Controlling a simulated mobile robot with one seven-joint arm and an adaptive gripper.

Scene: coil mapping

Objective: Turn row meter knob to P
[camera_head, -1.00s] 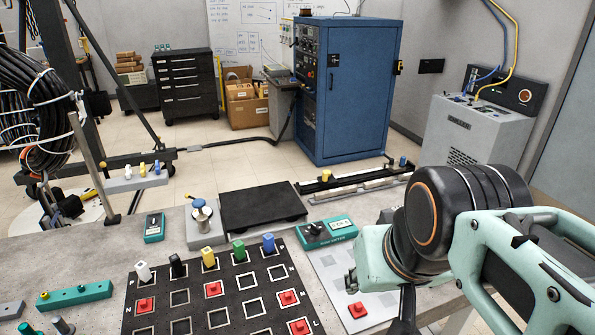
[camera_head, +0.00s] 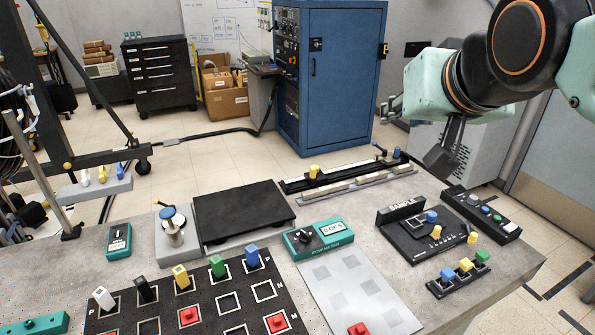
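The row meter is most likely the teal box (camera_head: 326,236) behind the pegged black board, with a white display at its right end. Its black round knob (camera_head: 306,237) sits on the left part of the top; the knob's pointer direction and scale letters are too small to read. My gripper (camera_head: 441,160) is raised at the upper right, well above and to the right of the meter, touching nothing. Its dark finger part points down, but its fingertips are not clear enough to show their opening.
The black board (camera_head: 205,301) has coloured pegs, red blocks and letters along its edges. A grey panel (camera_head: 350,285) lies right of it. A black flat plate (camera_head: 243,212) and a smaller teal meter (camera_head: 118,241) stand left. A black fixture (camera_head: 425,232) with coloured knobs stands right.

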